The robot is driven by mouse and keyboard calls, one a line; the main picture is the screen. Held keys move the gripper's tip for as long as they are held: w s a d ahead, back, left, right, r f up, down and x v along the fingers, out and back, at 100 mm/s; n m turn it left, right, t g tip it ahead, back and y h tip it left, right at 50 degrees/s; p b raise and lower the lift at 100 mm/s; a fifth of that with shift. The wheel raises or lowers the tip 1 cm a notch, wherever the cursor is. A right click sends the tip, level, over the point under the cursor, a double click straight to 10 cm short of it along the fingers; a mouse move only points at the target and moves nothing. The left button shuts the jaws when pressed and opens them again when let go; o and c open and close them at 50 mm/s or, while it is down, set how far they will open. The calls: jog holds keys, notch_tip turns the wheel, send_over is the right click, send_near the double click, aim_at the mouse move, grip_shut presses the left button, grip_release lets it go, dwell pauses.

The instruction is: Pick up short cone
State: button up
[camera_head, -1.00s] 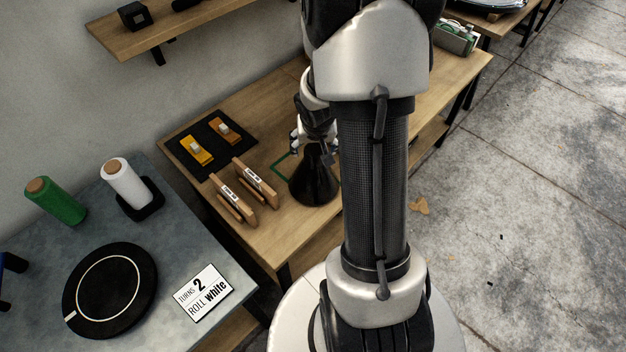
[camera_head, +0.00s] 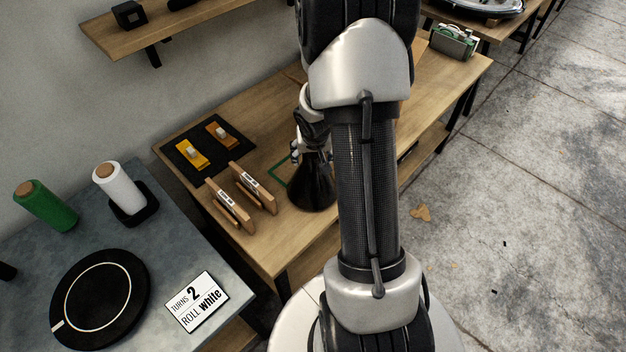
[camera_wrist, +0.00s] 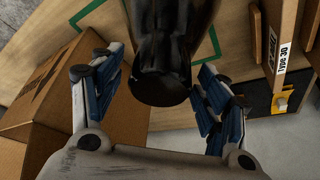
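A black cone (camera_head: 313,188) stands upright on the wooden table, wide end down. The arm above it partly hides it in the head view. In the wrist view the dark cone (camera_wrist: 160,82) lies between my gripper's blue-padded fingers, its narrow round end towards the camera. My gripper (camera_wrist: 160,62) is open, with one finger on each side of the cone and a visible gap on the left. In the head view my gripper (camera_head: 310,150) is at the cone's top. Its fingertips are partly hidden there.
Two wooden holders (camera_head: 240,200) stand left of the cone. A black mat (camera_head: 208,147) with yellow and brown blocks lies behind them. A green outline (camera_head: 278,172) marks the table beside the cone. A cardboard box (camera_wrist: 60,85) is at the left in the wrist view.

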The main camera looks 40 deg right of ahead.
grip_shut()
dwell(0.7)
